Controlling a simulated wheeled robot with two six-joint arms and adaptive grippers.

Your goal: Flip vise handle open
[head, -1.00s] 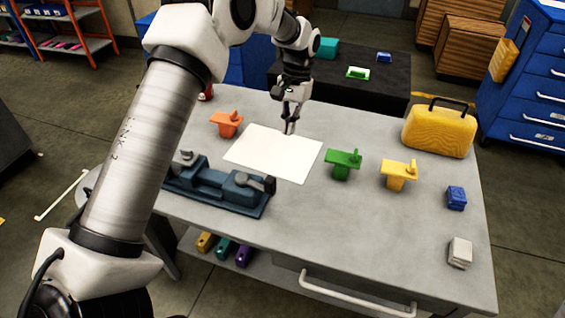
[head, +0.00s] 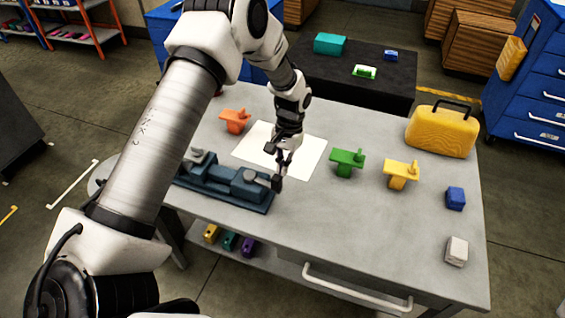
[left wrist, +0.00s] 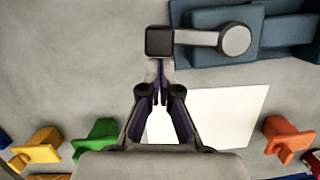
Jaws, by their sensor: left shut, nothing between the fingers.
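The blue vise (head: 225,185) lies on the grey table at the left front. Its handle (head: 258,179) is a light bar with a dark square knob, and it points right, out past the vise's end. In the left wrist view the handle (left wrist: 197,38) runs from a round grey pivot to the black knob (left wrist: 159,41). My left gripper (head: 281,174) is shut and empty, pointing down right by the knob. In the left wrist view its fingertips (left wrist: 160,72) sit just below the knob; I cannot tell whether they touch it. My right gripper is not in view.
A white sheet (head: 305,158) lies behind the gripper. Orange (head: 235,121), green (head: 346,162) and yellow (head: 400,174) parts stand around it. A blue block (head: 455,198), a white block (head: 456,250) and a yellow case (head: 441,132) are at the right. The front middle table is clear.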

